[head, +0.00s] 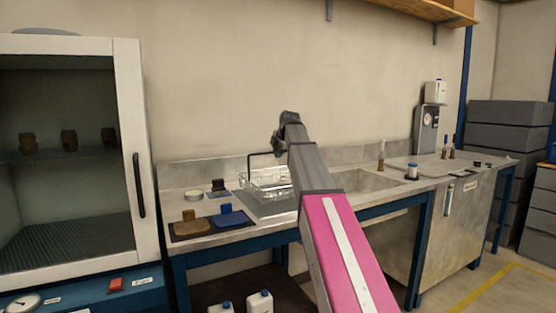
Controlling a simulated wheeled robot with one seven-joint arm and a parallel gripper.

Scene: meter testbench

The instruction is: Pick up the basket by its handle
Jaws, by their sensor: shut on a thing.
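The wire basket (262,184) shows at the back of the metal bench, left of the sink, with clear glassware in it. Its dark handle (249,165) rises above it as a thin arch. My gripper (278,150) is at the top of the handle, toward its right part, and is shut on it. My arm hides the right side of the basket. I cannot tell whether the basket is resting on the bench or slightly raised.
A sink (362,181) lies right of my arm. A glass-fronted cabinet (128,130) stands at far left. A wall shelf (420,10) hangs above right.

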